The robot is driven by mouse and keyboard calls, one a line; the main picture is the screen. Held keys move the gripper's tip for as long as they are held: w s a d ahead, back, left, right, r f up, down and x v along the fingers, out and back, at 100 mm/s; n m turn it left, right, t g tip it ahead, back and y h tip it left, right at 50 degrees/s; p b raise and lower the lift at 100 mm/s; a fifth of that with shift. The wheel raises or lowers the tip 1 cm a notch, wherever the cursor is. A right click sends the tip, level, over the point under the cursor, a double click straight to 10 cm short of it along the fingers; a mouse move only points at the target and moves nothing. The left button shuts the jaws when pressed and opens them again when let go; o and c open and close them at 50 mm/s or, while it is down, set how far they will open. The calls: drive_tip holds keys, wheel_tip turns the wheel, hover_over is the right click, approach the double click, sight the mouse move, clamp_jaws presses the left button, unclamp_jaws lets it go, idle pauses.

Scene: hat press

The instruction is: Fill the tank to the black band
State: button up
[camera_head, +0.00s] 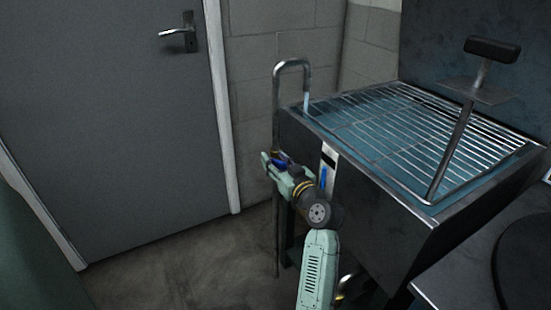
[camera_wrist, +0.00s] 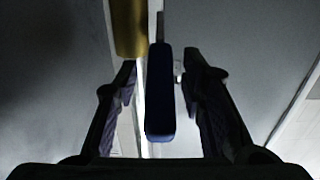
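The tank (camera_head: 400,240) stands at the right, with bluish water (camera_head: 350,135) under a wire rack. A bent metal spout (camera_head: 291,63) rises at its back left corner, and a pale blue stream (camera_head: 307,102) falls from it into the tank. A white level gauge (camera_head: 330,151) on the tank's side shows a dark band and a blue column (camera_head: 323,179) below it; my arm hides part of it. My gripper (camera_head: 276,163) is at the blue tap lever (camera_head: 283,158). In the wrist view the lever (camera_wrist: 160,100) lies between the open fingers (camera_wrist: 158,88), with narrow gaps either side.
A press handle (camera_head: 491,49) on a metal rod slants above the rack. A grey door (camera_head: 110,120) and block wall (camera_head: 270,50) stand behind. A brass-coloured fitting (camera_wrist: 129,28) is beyond the fingers. Floor (camera_head: 180,265) left of the tank is clear.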

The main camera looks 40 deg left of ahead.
drive_tip(key=shift+a, duration=0.1)
drive_tip(key=shift+c, duration=0.3)
clamp_jaws()
idle(0.6)
